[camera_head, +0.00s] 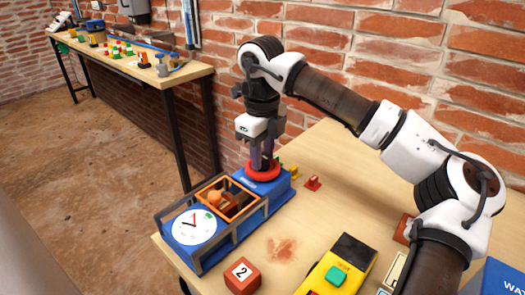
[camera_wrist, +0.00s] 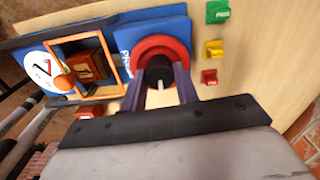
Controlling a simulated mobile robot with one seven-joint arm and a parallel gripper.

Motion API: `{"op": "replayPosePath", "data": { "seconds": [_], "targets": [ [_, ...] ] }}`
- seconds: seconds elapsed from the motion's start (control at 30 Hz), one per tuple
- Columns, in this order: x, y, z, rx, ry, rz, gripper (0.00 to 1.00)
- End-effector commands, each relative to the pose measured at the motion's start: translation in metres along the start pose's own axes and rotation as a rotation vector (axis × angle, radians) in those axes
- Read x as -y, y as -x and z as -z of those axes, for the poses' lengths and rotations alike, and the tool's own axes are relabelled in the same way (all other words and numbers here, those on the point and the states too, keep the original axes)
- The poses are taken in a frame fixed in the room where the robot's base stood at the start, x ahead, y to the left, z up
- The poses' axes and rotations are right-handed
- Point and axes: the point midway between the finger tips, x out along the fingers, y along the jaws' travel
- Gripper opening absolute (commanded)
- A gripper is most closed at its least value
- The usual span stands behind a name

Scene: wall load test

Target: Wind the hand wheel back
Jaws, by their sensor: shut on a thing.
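The red hand wheel (camera_head: 262,173) lies flat on the blue end of a test rig (camera_head: 287,190) near the table's left edge. It also shows in the wrist view (camera_wrist: 176,46), with a black hub (camera_wrist: 159,71) that has a pale mark. My gripper (camera_head: 262,158) points straight down over the wheel. In the wrist view its two purple fingers (camera_wrist: 159,88) stand either side of the hub and are shut on it. A white dial (camera_head: 194,227) with a red pointer sits at the rig's near end. An orange frame (camera_head: 211,186) beside it surrounds a brown block (camera_wrist: 89,69).
Red, yellow and green tagged blocks (camera_wrist: 213,48) stand beside the rig. A red cube marked 2 (camera_head: 242,275) and a yellow device with a green button (camera_head: 336,275) lie at the front. A brick wall (camera_head: 330,45) rises behind; another bench (camera_head: 130,62) stands at back left.

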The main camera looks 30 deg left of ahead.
Motion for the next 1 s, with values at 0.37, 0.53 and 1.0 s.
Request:
{"op": "replayPosePath", "data": {
  "seconds": [0.37, 0.53, 1.0],
  "targets": [
    [0.0005, 0.0024, 0.0002, 0.007, 0.327, 0.001, 0.07],
    [0.0005, 0.0021, 0.0001, 0.009, 0.489, 0.001, 0.07],
    [0.0009, 0.0021, 0.0000, 0.018, 0.935, 0.002, 0.07]
  ]
}}
